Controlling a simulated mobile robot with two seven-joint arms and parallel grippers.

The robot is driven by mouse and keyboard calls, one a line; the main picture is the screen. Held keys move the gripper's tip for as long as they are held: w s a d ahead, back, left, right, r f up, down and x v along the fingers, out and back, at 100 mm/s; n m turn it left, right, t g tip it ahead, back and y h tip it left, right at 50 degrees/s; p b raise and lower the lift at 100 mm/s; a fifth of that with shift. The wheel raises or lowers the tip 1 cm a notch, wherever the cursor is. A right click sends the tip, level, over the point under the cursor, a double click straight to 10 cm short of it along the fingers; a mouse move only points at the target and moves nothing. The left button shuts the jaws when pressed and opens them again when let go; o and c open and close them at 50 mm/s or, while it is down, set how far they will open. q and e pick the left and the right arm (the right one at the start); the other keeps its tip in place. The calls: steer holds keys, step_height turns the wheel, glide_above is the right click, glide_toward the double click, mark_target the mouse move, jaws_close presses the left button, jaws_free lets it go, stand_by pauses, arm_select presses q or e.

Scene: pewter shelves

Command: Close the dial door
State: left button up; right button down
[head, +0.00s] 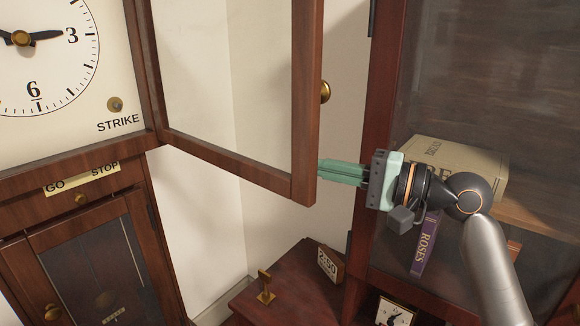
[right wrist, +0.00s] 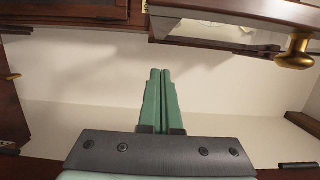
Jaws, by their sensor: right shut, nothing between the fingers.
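The dial door (head: 302,100) is a wooden frame with a glass pane, swung wide open from its hinge side beside the white clock dial (head: 55,70). A brass knob (head: 325,91) sits on its free edge; a brass knob (right wrist: 296,52) also shows at the upper right of the right wrist view. My right gripper (head: 322,172) is shut and empty, with its green fingers pointing left. In the head view its fingertips are at the door's lower outer corner; I cannot tell whether they touch it. My left gripper is not in view.
A glass-fronted bookcase (head: 382,130) with books stands at the right, behind my right arm. The clock's lower door (head: 95,270) is at the lower left.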

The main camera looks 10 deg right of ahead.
mark_target(288, 174)
steer(key=a, duration=0.5)
steer(key=shift+s+a+p, duration=0.15)
steer(key=shift+s+p, duration=0.15)
steer(key=shift+p, duration=0.05)
steer(key=shift+s, duration=0.1)
